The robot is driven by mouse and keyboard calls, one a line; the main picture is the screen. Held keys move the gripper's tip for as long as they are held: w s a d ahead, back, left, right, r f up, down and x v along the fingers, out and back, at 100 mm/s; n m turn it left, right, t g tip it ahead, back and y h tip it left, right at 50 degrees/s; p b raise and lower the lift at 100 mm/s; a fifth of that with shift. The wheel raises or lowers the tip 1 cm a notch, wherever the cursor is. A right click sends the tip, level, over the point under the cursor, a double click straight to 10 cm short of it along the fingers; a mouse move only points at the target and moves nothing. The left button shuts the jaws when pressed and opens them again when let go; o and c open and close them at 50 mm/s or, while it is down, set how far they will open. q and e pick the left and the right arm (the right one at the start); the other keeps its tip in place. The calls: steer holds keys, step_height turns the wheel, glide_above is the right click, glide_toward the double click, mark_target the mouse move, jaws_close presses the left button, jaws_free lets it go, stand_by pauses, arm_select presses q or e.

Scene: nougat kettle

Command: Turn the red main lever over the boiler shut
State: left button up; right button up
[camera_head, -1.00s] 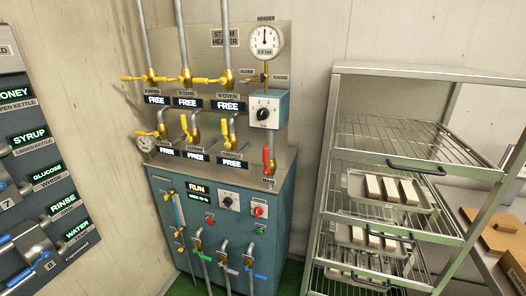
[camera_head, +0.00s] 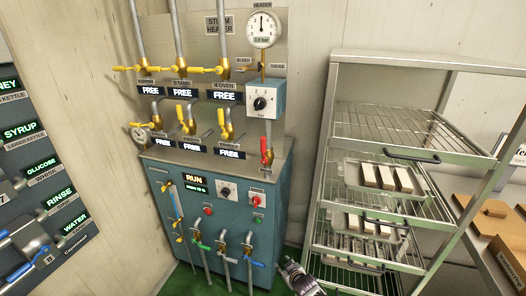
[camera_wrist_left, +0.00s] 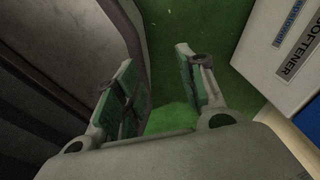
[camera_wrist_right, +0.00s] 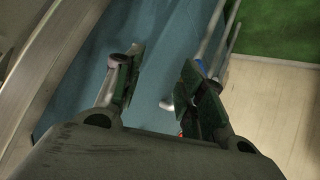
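The red main lever (camera_head: 266,151) stands on a vertical pipe over the right end of the blue boiler (camera_head: 232,217), its handle upright along the pipe. My right gripper (camera_head: 300,277) is at the bottom of the head view, right of the boiler and well below the lever, touching nothing that I can see. In the right wrist view its fingers (camera_wrist_right: 153,88) are spread apart with nothing between them. My left gripper (camera_wrist_left: 160,85) is outside the head view. In the left wrist view its fingers are apart and empty over green floor. The lever shows in neither wrist view.
A wire rack (camera_head: 400,120) with trays of bars stands right of the boiler, close to my right gripper. Yellow valves (camera_head: 182,69) and a pressure gauge (camera_head: 263,28) are on the header panel. A dispenser panel (camera_head: 35,170) is at the left.

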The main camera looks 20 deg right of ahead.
steer(key=w+a+r+t, duration=0.2)
steer(key=w+r, duration=0.1)
steer(key=r, duration=0.7)
steer(key=w+a+r+t, duration=0.1)
steer(key=w+r, duration=0.2)
steer(key=r, duration=0.7)
steer(key=w+a+r+t, duration=0.2)
steer(key=w+r, duration=0.1)
steer(key=r, duration=0.7)
arm_select(q)
steer(key=shift+s+r, duration=0.15)
arm_select(e)
steer(key=s+r+m+t, duration=0.1)
steer(key=s+r, duration=0.3)
steer(key=r, duration=0.9)
steer(key=s+r+m+t, duration=0.1)
steer(key=s+r, duration=0.3)
steer(key=r, duration=0.9)
steer(key=shift+s+a+m+t, duration=0.3)
steer(key=shift+a+m, duration=0.15)
steer(key=shift+m, duration=0.35)
arm_select(q)
steer(key=shift+s, duration=0.1)
